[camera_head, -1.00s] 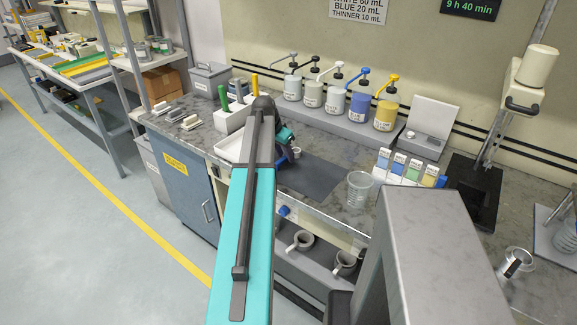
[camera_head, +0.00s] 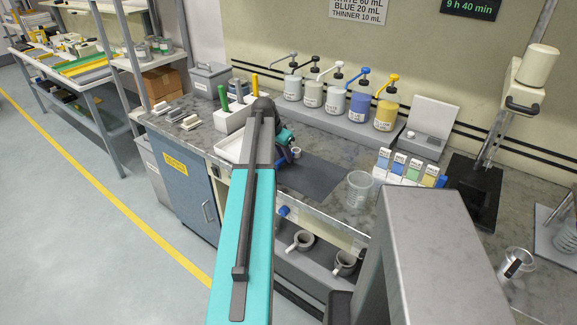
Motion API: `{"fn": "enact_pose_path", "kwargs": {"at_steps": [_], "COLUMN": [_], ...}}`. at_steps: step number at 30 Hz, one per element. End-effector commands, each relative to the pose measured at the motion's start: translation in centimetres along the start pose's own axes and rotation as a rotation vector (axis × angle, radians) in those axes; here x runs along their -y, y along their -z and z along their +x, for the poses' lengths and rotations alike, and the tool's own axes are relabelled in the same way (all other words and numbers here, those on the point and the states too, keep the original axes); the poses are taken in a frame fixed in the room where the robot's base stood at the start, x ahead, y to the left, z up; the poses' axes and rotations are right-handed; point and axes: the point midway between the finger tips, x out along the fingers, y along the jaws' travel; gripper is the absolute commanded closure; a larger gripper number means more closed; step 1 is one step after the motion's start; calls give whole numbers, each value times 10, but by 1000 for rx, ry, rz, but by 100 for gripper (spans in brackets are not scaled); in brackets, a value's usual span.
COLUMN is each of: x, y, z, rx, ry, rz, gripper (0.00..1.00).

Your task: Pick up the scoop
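I cannot pick out the scoop for certain. A white holder (camera_head: 229,121) at the back left of the bench has tools standing in it, with a green handle (camera_head: 223,97) and a yellow handle (camera_head: 254,83); their lower ends are hidden, so I cannot tell whether one is the scoop. My arm crosses in front of this holder and hides part of it. My gripper (camera_head: 294,154) is mostly hidden behind my arm, above the bench near a dark mat (camera_head: 318,177). Its fingers are too small and covered to show whether they are open.
Several pump bottles (camera_head: 358,103) stand on a raised shelf at the back. A clear beaker (camera_head: 358,190) stands right of the mat. A rack of coloured cards (camera_head: 408,168) and a dark-based stand (camera_head: 474,192) are farther right. Two mugs (camera_head: 301,241) sit on the lower shelf.

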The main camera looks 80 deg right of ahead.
Motion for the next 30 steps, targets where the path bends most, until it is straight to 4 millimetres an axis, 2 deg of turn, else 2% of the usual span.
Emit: {"fn": "enact_pose_path", "kwargs": {"at_steps": [1, 3, 4, 17, 30], "x": [0, 0, 0, 0, 0], "y": [0, 0, 0, 1, 10], "z": [0, 0, 0, -2, -23], "rx": [0, 0, 0, 0, -2], "ry": [0, 0, 0, 0, 1], "rz": [0, 0, 0, 0, 0], "gripper": [86, 98, 100, 100, 100]}}
